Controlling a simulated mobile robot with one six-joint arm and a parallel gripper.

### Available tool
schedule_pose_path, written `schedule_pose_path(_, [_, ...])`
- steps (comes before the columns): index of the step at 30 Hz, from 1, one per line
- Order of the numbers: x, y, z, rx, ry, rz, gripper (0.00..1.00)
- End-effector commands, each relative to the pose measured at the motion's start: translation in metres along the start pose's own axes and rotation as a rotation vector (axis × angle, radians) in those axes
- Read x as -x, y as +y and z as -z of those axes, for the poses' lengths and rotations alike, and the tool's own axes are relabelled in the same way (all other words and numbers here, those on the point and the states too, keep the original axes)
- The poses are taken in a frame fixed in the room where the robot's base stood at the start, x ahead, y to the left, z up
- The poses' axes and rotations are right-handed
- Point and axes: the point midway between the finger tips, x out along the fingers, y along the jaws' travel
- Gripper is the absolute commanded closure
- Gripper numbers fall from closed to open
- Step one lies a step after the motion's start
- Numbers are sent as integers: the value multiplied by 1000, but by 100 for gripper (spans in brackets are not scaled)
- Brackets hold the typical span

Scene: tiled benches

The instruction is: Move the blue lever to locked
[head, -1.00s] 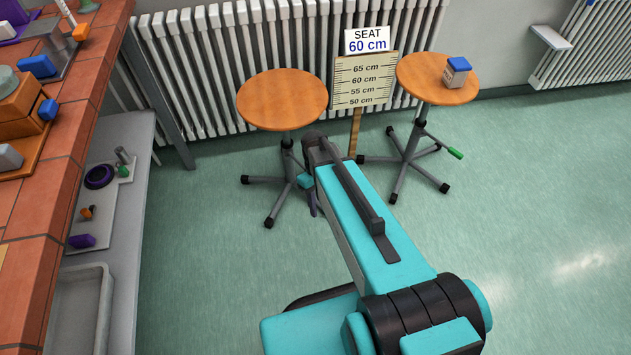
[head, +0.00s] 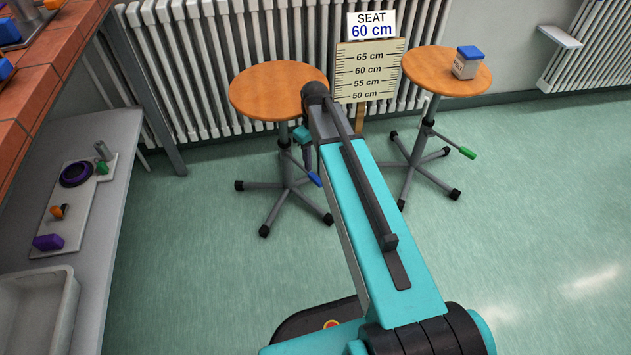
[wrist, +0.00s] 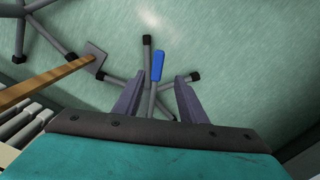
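The blue lever (head: 315,179) sticks out under the seat of the left stool (head: 279,90), low and to the right of its column. In the wrist view the blue lever (wrist: 157,66) lies between and slightly beyond my gripper's fingertips, with no visible contact. My gripper (wrist: 160,80) is open and empty, its two purple-grey fingers apart. In the head view my gripper (head: 308,163) is mostly hidden behind my arm, beside the stool's column and close to the lever. No locked marking on the lever is readable.
The right stool (head: 446,71) has a green lever (head: 467,152) and a blue-lidded jar (head: 467,62) on its seat. A height board (head: 367,72) with a "SEAT 60 cm" sign (head: 371,25) stands between the stools. A radiator (head: 215,60) is behind; a tiled bench (head: 50,75) is at left.

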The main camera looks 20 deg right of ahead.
Motion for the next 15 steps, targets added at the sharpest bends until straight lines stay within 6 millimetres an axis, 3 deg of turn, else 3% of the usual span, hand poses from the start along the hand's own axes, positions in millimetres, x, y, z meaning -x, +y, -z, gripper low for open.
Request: schedule_pose_path(15, [-8, 4, 3, -4, 14, -7, 62])
